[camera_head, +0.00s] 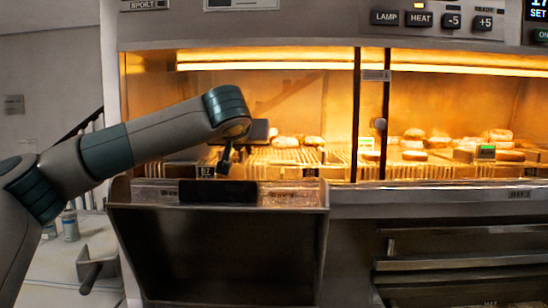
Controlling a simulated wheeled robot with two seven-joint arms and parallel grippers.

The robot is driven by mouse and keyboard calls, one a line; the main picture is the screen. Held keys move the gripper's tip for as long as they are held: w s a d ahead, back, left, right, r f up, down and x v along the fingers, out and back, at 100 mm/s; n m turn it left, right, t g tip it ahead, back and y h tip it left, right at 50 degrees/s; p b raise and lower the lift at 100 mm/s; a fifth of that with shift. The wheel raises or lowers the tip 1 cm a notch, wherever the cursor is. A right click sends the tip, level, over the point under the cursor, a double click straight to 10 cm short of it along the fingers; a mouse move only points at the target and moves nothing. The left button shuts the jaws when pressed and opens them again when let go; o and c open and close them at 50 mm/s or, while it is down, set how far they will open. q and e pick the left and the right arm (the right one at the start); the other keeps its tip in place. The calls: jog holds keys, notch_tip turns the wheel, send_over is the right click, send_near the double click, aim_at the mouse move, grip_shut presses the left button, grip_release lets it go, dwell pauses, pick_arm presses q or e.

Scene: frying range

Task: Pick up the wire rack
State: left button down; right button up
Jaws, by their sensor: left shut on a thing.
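The wire rack (292,157) lies in the left part of the warm-lit display cabinet, with several golden baked pieces (300,141) at its back. My left arm reaches in from the left over the cabinet's front edge. My left gripper (225,165) points down at the left front part of the rack and is shut on it. The arm's wrist hides part of the rack's left side, and the exact grip is small and dark. My right gripper is not in view.
An open dark metal bin or flap (220,255) stands below the cabinet front. A divider post (370,120) separates the right bay, which holds more baked pieces (498,135). A lower unit with metal handles (455,264) is at right.

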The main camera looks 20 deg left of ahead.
pick_arm(q)
jog(key=shift+r, duration=0.2)
notch_tip(320, 180, up, 10)
jog(key=shift+f, duration=0.1)
dwell(0.8)
jog(key=shift+f, duration=0.1)
